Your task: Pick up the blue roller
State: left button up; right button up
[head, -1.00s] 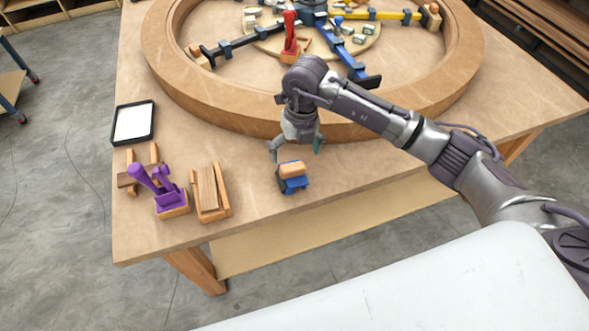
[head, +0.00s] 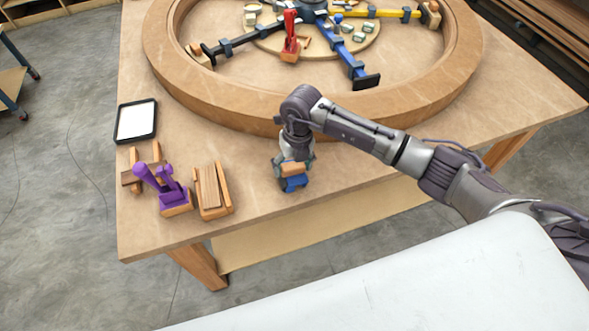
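The blue roller (head: 294,183) is a small blue block with an orange-tan top. It stands on the wooden table (head: 250,215) near the front edge, in front of the large wooden ring. My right gripper (head: 293,164) is down at the roller, with its fingers around or right beside the upper part. The fingertips are small and partly hidden, so I cannot tell whether they grip it. My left gripper is not in view.
A purple clamp-like tool (head: 168,190), a wooden holder with strips (head: 211,192) and a black-rimmed white tray (head: 136,121) stand to the left. The large wooden ring (head: 230,103) is behind. The table right of the roller is clear.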

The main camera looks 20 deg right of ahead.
aim_at(292, 164)
jog(key=c, duration=0.7)
jog(key=shift+c, duration=0.2)
jog(key=shift+r, duration=0.5)
notch_tip(292, 164, up, 3)
jog(key=shift+w+f+b, duration=0.1)
jog(key=shift+f+b, duration=0.1)
jog(key=shift+b, duration=0.55)
jog(key=s+a+r+b, duration=0.2)
jog(key=s+a+r, duration=0.4)
jog(key=s, duration=0.4)
jog(key=shift+s+r, duration=0.15)
jog(key=shift+r, duration=0.6)
jog(key=o, duration=0.6)
jog(key=shift+c, duration=0.2)
jog(key=c, duration=0.3)
